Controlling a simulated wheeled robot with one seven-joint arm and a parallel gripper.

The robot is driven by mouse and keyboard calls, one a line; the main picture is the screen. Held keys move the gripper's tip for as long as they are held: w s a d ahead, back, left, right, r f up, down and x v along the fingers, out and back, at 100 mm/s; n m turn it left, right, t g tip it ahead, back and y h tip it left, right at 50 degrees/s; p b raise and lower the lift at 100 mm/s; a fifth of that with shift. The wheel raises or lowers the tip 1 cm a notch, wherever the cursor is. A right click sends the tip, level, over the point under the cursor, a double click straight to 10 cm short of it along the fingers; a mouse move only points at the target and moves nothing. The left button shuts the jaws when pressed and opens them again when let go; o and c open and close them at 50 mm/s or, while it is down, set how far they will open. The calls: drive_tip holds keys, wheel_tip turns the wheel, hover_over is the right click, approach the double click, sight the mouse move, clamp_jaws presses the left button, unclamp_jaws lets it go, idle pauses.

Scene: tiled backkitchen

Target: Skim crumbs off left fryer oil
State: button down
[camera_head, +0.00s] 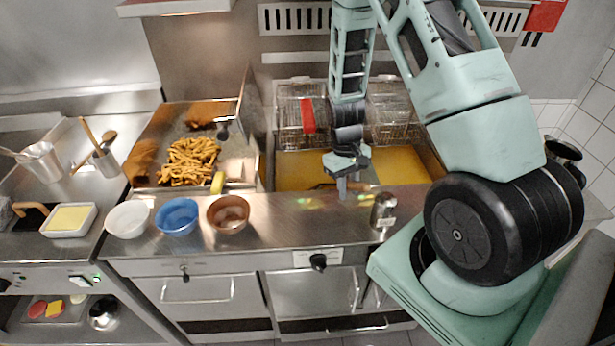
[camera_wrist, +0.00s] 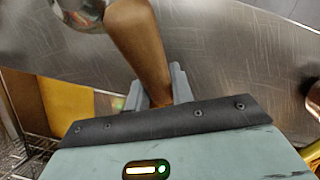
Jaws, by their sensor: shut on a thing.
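My gripper (camera_head: 345,186) is over the front rim of the fryer, in the middle. In the wrist view, its fingers (camera_wrist: 158,92) are shut on a brown wooden handle (camera_wrist: 140,45), which runs toward the top of that view. The tool's head cannot be made out clearly. The left fryer oil (camera_head: 293,172) is a yellow surface to the left of my gripper, and the right fryer oil (camera_head: 405,163) lies to the right. Yellow oil also shows at the left of the wrist view (camera_wrist: 68,105). Crumbs cannot be told apart.
Wire baskets (camera_head: 290,130) hang at the back of the fryer. A metal shaker (camera_head: 383,211) stands on the counter right of my gripper. Brown (camera_head: 228,222), blue (camera_head: 177,217) and white (camera_head: 127,220) bowls stand left.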

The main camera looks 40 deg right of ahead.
drive_tip(key=shift+r, duration=0.1)
drive_tip(key=r+p, duration=0.2)
drive_tip(key=s+r+p, duration=0.1)
drive_tip(key=r+p, duration=0.1)
drive_tip(key=r, duration=0.1)
drive_tip(key=r+p, duration=0.2)
drive_tip(key=r, duration=0.1)
drive_tip(key=shift+s+a, duration=0.15)
drive_tip(key=shift+a, duration=0.25)
drive_tip(key=shift+f, duration=0.1)
drive_tip(key=s+a+r+t+p, duration=0.1)
drive_tip(key=s+a+r, duration=0.1)
drive_tip(key=s+r, duration=0.2)
drive_tip(key=shift+s+a, duration=0.15)
drive_tip(key=shift+s, duration=0.4)
idle(0.5)
